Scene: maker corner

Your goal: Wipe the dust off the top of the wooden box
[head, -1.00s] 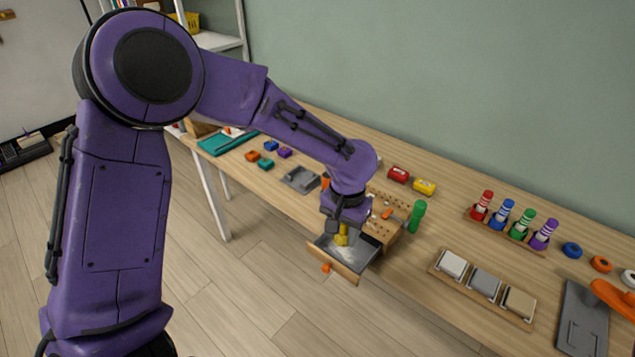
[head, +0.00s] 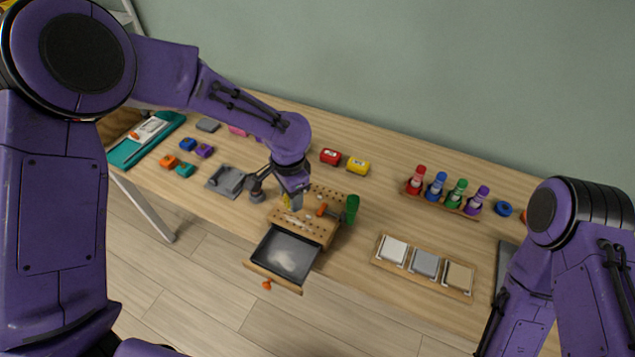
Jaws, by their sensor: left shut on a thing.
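The wooden box (head: 318,228) stands at the table's front edge, with holes in its top and pale specks on the top's left part. Its drawer (head: 271,275) is pulled out, with an orange knob and a pale dusty patch on its dark floor. My left gripper (head: 293,197) is shut on a small yellow-and-grey piece (head: 294,204), perhaps a sponge, at the back left part of the box top. Whether the piece touches the top I cannot tell. My right arm shows at the right, but its gripper is out of view.
An orange-handled tool (head: 325,210) and a green cylinder (head: 352,207) stand at the box's right side. A grey holder (head: 226,181) lies to its left. Red (head: 330,157) and yellow (head: 358,166) blocks lie behind. A tray of pads (head: 424,265) lies to the right.

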